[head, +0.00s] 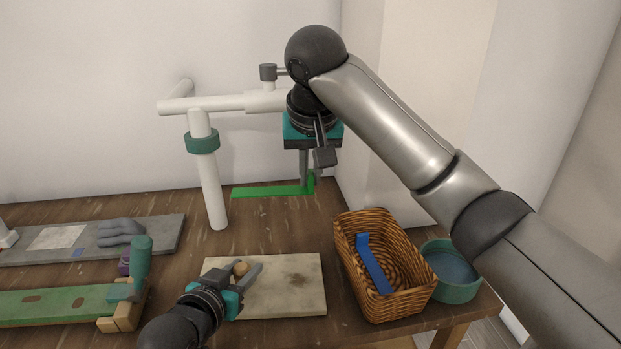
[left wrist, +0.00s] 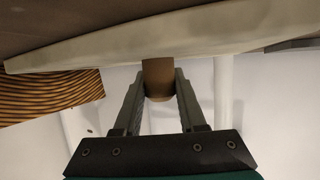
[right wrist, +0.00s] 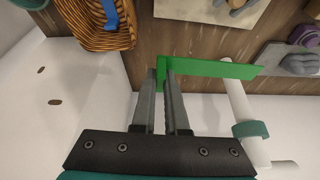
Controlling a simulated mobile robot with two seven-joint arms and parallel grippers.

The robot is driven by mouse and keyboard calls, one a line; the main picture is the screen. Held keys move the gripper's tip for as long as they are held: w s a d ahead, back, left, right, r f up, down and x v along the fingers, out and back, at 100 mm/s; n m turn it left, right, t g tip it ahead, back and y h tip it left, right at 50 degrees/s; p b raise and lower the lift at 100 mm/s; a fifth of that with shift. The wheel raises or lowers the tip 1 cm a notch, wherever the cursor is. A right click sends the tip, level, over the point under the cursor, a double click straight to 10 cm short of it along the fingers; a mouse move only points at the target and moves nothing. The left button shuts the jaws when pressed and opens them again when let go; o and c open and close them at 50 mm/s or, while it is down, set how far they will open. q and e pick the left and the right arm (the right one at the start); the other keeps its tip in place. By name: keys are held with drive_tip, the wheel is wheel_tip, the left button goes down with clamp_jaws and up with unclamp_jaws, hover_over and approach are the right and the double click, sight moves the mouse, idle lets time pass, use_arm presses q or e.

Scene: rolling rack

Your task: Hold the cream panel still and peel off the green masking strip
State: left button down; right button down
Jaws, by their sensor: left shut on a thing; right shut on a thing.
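The cream panel (head: 285,293) lies on the wooden table, and its upper face shows no green strip. A small brown knob (head: 241,268) is on the panel. My left gripper (head: 247,273) is shut on this knob; the left wrist view also shows the knob (left wrist: 158,78) between its fingers and the panel's edge (left wrist: 120,50). My right gripper (head: 307,182) points down beyond the panel, shut on one end of the green masking strip (head: 268,191). The strip bends at the fingers and stretches left, apart from the panel; it also shows in the right wrist view (right wrist: 215,68).
A wicker basket (head: 347,262) holding a blue strip (head: 373,265) stands right of the panel, with a teal bowl (head: 455,290) beside it. A white pipe stand (head: 210,180) rises behind. A green board (head: 50,305) and a grey board with a glove (head: 120,232) lie left.

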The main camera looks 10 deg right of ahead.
idle(0.4)
use_arm(q)
drive_tip(key=shift+c, duration=2)
unclamp_jaws()
